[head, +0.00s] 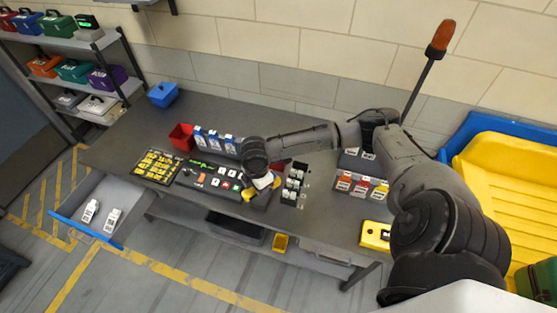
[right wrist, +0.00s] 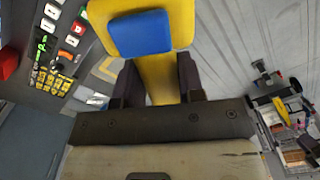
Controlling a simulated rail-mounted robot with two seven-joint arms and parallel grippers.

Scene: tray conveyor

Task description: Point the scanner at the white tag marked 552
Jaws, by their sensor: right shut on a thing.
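My right gripper (right wrist: 160,85) is shut on the yellow scanner (right wrist: 165,75), which has a blue patch on its upper part. In the head view the gripper is above the front of the grey table, with yellow parts of the scanner (head: 248,195) showing by it; the arm hides part of it. White tags (head: 221,171) sit on the dark panel just left of the scanner. White tags (right wrist: 72,40) also show at the upper left of the right wrist view. Their numbers are too small to read, so I cannot tell which is 552. My left gripper is not in view.
A yellow-keyed board (head: 157,166), red bin (head: 182,137) and blue-and-white boxes (head: 214,140) stand left of the gripper. A black rack (head: 292,186) stands close on its right. An open drawer (head: 80,222) holds white bottles. The table's far middle is clear.

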